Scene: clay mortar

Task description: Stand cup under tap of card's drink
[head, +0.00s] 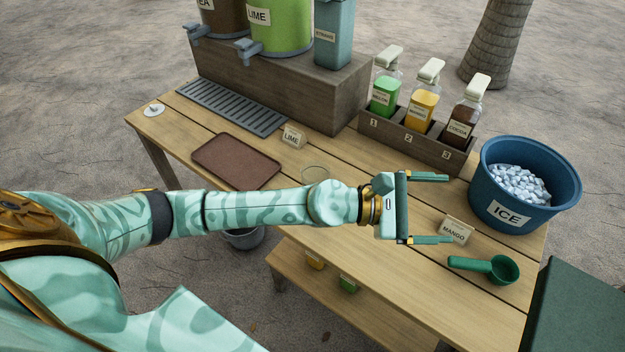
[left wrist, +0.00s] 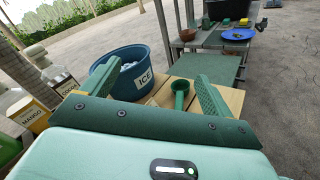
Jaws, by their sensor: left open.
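A clear cup (head: 316,173) stands on the table, partly hidden behind my left forearm. A small card reading LIME (head: 292,138) stands just behind it. The green LIME dispenser (head: 280,25) is on the raised wooden block, with a grey tap (head: 247,48) above the drip grate (head: 232,106). A brown dispenser ending in "EA" (head: 222,18) is to its left, with its own tap (head: 196,30). My left gripper (head: 450,208) is open and empty over the right part of the table, beyond the cup. My right gripper is out of view.
A brown tray (head: 236,162) lies left of the cup. Pump bottles stand in a numbered rack (head: 418,140). The blue ICE bucket (head: 522,207), MANGO card (head: 457,230) and green scoop (head: 488,268) are near the gripper. The bucket also shows in the left wrist view (left wrist: 140,80).

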